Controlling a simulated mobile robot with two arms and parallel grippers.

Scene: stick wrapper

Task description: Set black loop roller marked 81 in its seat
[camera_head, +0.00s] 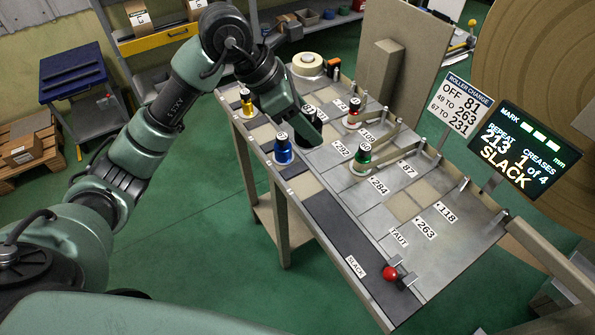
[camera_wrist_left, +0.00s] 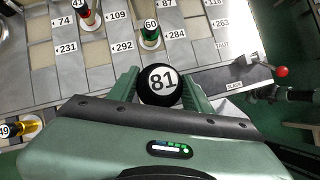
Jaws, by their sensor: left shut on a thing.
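The black roller marked 81 (camera_wrist_left: 162,84) sits between the fingers of my left gripper (camera_wrist_left: 160,92), its white numbered cap facing the wrist camera. In the head view my left gripper (camera_head: 303,128) is over the left part of the grey table (camera_head: 335,182), and the black roller (camera_head: 311,114) is partly hidden by it. I cannot tell whether the roller touches the table. A blue roller (camera_head: 283,150) stands just in front of the gripper. The sign (camera_head: 459,107) reads OFF 81, 49 TO 263, 67 TO 231. My right gripper is not in view.
A yellow roller (camera_head: 246,103), a red roller (camera_head: 354,114) and a green roller marked 60 (camera_head: 361,160) stand on the table. The red-knobbed lever (camera_head: 390,273) is at the front edge. The screen (camera_head: 523,150) reads SLACK. The table's front right is clear of rollers.

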